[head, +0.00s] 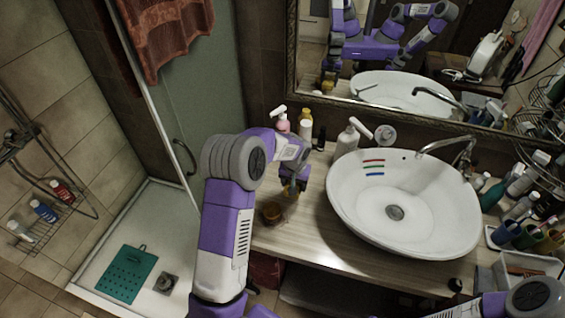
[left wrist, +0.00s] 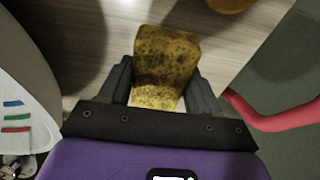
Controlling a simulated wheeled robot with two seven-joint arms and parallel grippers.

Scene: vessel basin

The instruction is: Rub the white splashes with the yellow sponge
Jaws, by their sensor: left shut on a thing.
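The yellow sponge (left wrist: 165,55), speckled with dark spots, is between the two fingers of my left gripper (left wrist: 160,92) in the left wrist view. The gripper is shut on it and holds it over the wood-look counter. In the head view my left gripper (head: 291,187) is left of the white basin (head: 350,205), and the sponge is mostly hidden there. The basin's inner wall carries red, green and blue stripes (head: 374,168). I cannot make out white splashes. Part of my right arm shows at the lower right of the head view; its gripper is out of view.
A small amber bowl (head: 272,211) stands on the counter close to my left gripper. A soap bottle (head: 347,138) and other bottles stand behind. The faucet (head: 450,150) reaches over the basin's right rear. Bottles and cups crowd the right side.

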